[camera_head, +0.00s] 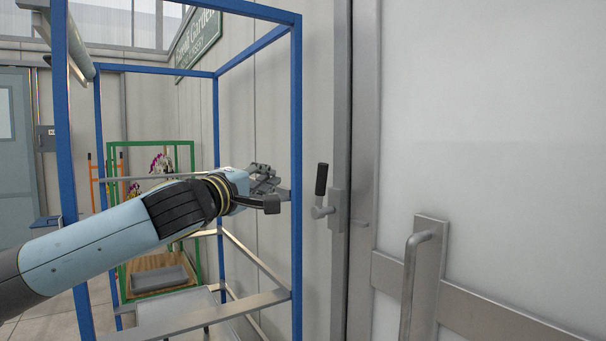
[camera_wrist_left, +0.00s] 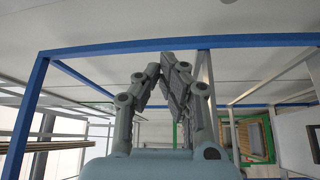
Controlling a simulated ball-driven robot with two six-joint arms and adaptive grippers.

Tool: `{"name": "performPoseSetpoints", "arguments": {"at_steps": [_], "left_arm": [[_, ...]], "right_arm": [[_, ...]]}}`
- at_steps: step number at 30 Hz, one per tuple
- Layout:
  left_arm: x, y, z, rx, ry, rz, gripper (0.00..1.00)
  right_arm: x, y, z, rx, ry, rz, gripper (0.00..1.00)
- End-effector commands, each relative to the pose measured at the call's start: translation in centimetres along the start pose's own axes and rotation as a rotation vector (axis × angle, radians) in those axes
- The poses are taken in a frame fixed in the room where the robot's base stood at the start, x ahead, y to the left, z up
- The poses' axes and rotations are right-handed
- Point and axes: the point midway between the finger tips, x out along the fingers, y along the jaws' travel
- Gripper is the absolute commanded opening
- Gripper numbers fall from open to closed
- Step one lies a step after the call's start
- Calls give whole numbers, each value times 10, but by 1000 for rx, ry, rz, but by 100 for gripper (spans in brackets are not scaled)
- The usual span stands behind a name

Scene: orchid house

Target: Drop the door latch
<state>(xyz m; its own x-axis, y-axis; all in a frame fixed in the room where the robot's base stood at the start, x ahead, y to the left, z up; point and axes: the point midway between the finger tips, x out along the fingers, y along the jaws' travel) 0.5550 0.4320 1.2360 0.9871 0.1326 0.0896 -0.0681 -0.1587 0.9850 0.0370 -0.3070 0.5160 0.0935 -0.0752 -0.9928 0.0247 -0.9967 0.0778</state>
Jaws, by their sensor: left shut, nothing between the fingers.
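The door latch (camera_head: 321,192) is a metal lever with a black grip, mounted on the door frame in the head view. Its grip points up. The large pale door (camera_head: 490,130) is to its right, with a metal pull handle (camera_head: 410,280). The latch cannot be made out in the wrist view. My right gripper is not in view.
A blue metal rack (camera_head: 297,120) stands around and beside my left arm, its post close to the gripper. A green frame (camera_head: 193,160) with orchids (camera_head: 160,163) and a grey tray (camera_head: 158,279) is behind it. A green sign (camera_head: 198,38) hangs on the wall.

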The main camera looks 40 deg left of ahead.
Motion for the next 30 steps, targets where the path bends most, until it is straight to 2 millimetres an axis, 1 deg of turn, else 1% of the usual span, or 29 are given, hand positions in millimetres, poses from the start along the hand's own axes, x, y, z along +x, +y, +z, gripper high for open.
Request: {"name": "performPoseSetpoints", "arguments": {"at_steps": [5, 8, 10, 14, 18, 23, 24, 25, 30], "left_arm": [[1, -1, 0, 0, 1, -1, 0], [8, 0, -1, -2, 3, -1, 0], [16, 1, -1, -5, 4, -1, 0], [41, 3, -2, -7, 4, -1, 0], [72, 4, -1, -6, 3, -1, 0], [104, 3, 0, -6, 1, -1, 0], [99, 1, 9, -3, -3, -3, 0], [96, 0, 14, -2, -3, -2, 0], [89, 0, 32, 0, -2, -2, 0]], "right_arm": [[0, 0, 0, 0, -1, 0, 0], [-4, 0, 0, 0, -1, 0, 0], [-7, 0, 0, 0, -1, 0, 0], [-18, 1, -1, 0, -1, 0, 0], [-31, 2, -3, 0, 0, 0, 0], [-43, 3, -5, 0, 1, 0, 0], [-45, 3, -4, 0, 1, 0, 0], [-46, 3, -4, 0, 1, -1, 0], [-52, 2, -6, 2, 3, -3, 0]]}}
